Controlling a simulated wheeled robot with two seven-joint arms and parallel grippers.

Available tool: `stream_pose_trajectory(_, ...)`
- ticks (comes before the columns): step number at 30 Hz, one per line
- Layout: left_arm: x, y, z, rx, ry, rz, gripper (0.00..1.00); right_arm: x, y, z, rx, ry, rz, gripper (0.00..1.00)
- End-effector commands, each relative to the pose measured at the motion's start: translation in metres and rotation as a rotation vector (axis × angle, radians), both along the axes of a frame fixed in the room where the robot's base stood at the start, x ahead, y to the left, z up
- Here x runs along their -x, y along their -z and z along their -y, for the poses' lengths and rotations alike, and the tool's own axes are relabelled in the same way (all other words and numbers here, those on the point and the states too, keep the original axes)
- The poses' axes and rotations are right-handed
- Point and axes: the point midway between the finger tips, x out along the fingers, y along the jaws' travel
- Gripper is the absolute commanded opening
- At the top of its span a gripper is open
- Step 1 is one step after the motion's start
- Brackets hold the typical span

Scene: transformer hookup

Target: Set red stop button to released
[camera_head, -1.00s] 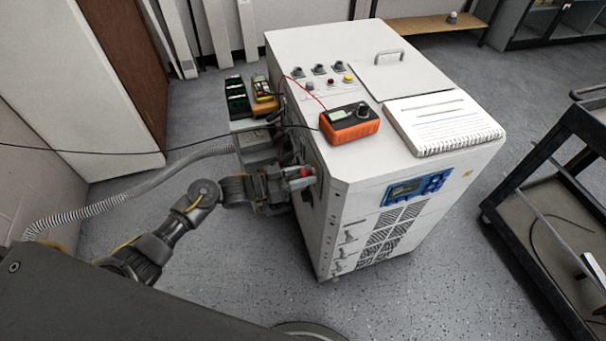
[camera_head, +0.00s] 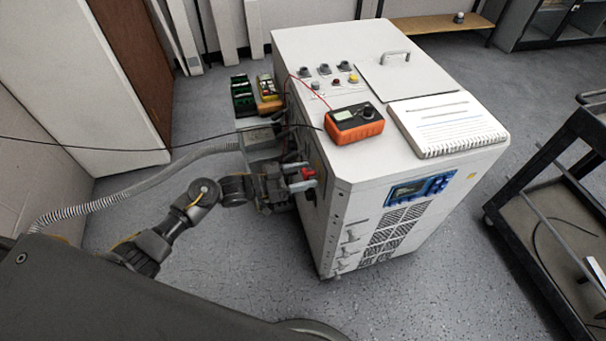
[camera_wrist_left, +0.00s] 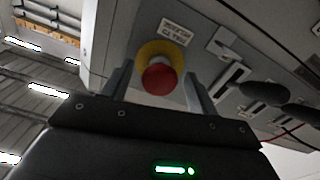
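The red stop button (camera_wrist_left: 159,78) with its yellow collar sits on the side panel of the white cabinet in the left wrist view. In the head view the red button (camera_head: 308,173) shows at the cabinet's left side. My left gripper (camera_wrist_left: 158,90) is open, with one finger on each side of the button and a visible gap to it. In the head view my left gripper (camera_head: 297,182) reaches the cabinet's left side from the left. Whether a finger touches the button cannot be told. My right gripper is not in view.
The white cabinet (camera_head: 345,215) carries an orange multimeter (camera_head: 354,123) and a spiral notebook (camera_head: 447,124) on top. A dark cart (camera_head: 553,165) stands at the right. A grey corrugated hose (camera_head: 130,188) and a thin black cable run near my left arm. Floor in front is clear.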

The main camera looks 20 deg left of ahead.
Motion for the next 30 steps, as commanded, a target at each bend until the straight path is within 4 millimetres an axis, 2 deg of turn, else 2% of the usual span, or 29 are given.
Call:
stream_pose_trajectory(8,0.004,0.001,-0.006,-0.002,-0.001,0.0,0.59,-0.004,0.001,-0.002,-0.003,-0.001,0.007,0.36)
stream_pose_trajectory(21,0.047,0.002,-0.074,-0.002,-0.001,-0.001,0.59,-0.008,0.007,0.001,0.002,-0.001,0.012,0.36)
stream_pose_trajectory(25,0.054,0.001,-0.086,-0.002,-0.002,-0.001,0.59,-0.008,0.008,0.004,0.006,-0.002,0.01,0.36)
stream_pose_trajectory(30,0.058,0.0,-0.091,0.001,0.0,0.001,0.59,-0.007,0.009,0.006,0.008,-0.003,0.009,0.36)
